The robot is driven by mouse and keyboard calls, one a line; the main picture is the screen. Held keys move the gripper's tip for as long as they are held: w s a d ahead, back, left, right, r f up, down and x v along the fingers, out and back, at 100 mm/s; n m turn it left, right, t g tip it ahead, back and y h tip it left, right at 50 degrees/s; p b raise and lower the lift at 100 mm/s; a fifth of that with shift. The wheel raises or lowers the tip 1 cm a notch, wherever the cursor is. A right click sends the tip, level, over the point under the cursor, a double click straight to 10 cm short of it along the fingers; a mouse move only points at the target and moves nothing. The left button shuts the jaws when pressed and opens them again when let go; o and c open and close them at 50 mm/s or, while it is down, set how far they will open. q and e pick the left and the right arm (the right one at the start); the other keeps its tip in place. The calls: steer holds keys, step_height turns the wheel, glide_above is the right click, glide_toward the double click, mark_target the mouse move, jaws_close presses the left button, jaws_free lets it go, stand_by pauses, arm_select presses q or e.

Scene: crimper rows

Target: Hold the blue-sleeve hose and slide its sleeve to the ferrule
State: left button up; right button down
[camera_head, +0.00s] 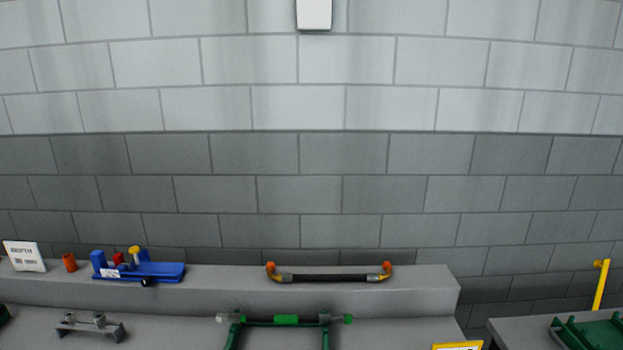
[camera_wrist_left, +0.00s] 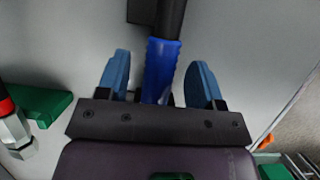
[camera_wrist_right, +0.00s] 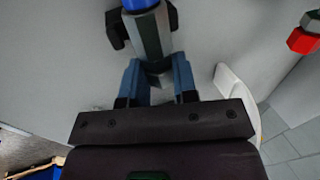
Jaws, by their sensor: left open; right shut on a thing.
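In the left wrist view a blue sleeve (camera_wrist_left: 160,66) sits around a black hose (camera_wrist_left: 171,16). My left gripper (camera_wrist_left: 158,76) is open, with a finger on each side of the sleeve and gaps showing. In the right wrist view my right gripper (camera_wrist_right: 157,70) is shut on a grey metal hose fitting (camera_wrist_right: 150,36). A blue part (camera_wrist_right: 138,5) shows at the fitting's far end, cut off by the frame; I cannot tell whether it is the same sleeve. Neither gripper shows in the head view.
In the head view a black hose with orange ends (camera_head: 330,277) and a blue tool (camera_head: 150,271) rest on the back ledge. A green rack (camera_head: 280,323) and a grey bracket (camera_head: 90,326) stand in front. A red-ended part (camera_wrist_right: 303,41) shows in the right wrist view.

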arm_select(q)
steer(key=v, duration=1.2)
arm_select(e)
steer(key=c, duration=0.8)
jaws_free()
